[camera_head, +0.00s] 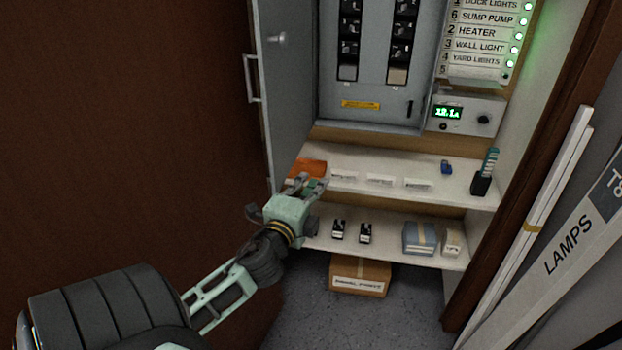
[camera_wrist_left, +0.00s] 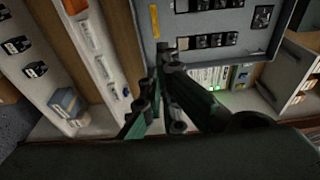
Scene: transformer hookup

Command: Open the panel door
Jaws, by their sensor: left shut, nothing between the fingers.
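The grey panel door (camera_head: 287,100) stands swung out at the left side of the cabinet in the head view. It has a bar handle (camera_head: 252,79) and a small round knob (camera_head: 277,39). The grey breaker panel (camera_head: 375,108) behind it is exposed, with two columns of black switches. It also shows in the left wrist view (camera_wrist_left: 215,26). My left gripper (camera_head: 316,186) is shut and empty, in front of the shelves, below the breaker panel and near the door's lower edge. Its closed fingers (camera_wrist_left: 166,50) reach toward the panel in the left wrist view. My right gripper is not in view.
An orange object (camera_head: 308,167) lies on the upper shelf (camera_head: 455,188) near my left gripper. A meter box (camera_head: 466,116) and labelled lights sit right of the panel. A cardboard box (camera_head: 360,276) stands on the floor. Long LAMPS cartons (camera_head: 565,245) lean at the right.

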